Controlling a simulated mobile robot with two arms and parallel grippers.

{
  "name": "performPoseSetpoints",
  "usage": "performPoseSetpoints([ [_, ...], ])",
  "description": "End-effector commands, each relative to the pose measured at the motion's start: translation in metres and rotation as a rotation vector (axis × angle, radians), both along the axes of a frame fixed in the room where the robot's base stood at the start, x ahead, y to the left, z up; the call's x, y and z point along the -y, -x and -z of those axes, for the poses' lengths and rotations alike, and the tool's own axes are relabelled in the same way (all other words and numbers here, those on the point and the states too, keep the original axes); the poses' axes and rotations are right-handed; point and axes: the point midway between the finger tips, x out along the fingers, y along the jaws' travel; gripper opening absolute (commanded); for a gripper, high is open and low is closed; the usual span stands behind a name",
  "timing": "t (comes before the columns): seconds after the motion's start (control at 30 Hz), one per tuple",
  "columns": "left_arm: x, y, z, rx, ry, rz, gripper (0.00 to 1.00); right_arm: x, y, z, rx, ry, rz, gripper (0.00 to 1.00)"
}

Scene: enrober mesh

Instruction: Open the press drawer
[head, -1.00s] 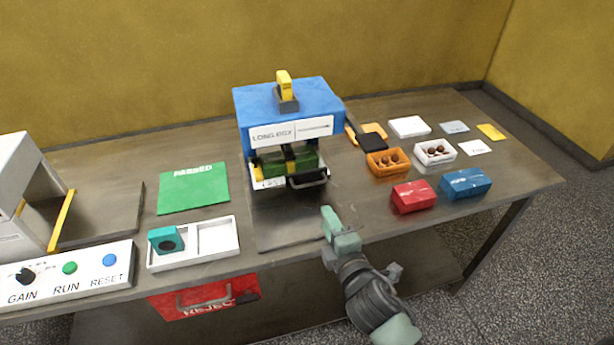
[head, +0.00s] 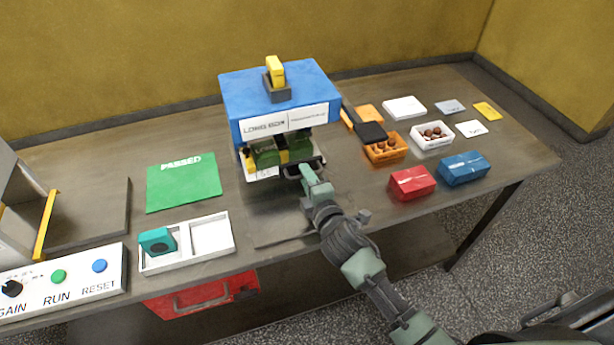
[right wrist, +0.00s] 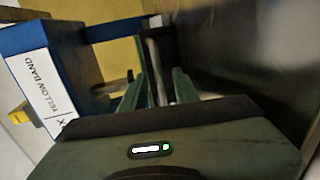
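The press (head: 250,98) has a blue top with a white label and stands at the table's middle. Its drawer (head: 262,174) is low at the front, with green and yellow parts above it and a dark bar handle (head: 291,171) at the right. My right gripper (head: 313,174) is at the handle, partly covering it. In the right wrist view its two green fingers (right wrist: 158,88) are apart, with the handle bar (right wrist: 154,60) showing between them. Whether they touch the bar cannot be told. My left gripper is not in view.
Left of the press are a green mat (head: 183,186), a white tray (head: 187,266) with a teal block, and a button panel (head: 75,290). Right are an orange box (head: 385,155), a white box (head: 431,147), a red box (head: 411,184) and a blue box (head: 464,169).

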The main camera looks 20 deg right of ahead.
Motion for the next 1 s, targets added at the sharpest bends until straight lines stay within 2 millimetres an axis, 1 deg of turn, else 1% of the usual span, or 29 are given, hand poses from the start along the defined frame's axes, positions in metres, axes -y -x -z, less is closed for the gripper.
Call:
performPoseSetpoints([
  [0.03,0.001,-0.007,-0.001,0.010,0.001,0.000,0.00,0.000,-0.001,0.000,0.000,0.000,0.000,0.30],
  [0.1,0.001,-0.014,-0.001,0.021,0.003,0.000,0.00,0.000,-0.001,0.000,0.000,0.000,0.000,0.30],
  [0.23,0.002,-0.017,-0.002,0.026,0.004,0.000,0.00,0.000,-0.001,0.000,0.000,0.000,0.000,0.30],
  [0.33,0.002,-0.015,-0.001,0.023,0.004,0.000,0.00,0.000,-0.001,0.000,0.000,0.000,0.000,0.02],
  [0.37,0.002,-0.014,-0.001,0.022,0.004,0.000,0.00,0.000,-0.001,0.000,0.000,0.000,0.000,0.00],
  [0.63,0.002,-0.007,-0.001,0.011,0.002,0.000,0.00,0.000,-0.001,0.001,-0.001,0.000,0.000,0.00],
  [1.0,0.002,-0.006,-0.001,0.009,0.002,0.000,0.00,0.000,0.000,0.001,-0.001,0.000,0.000,0.00],
])
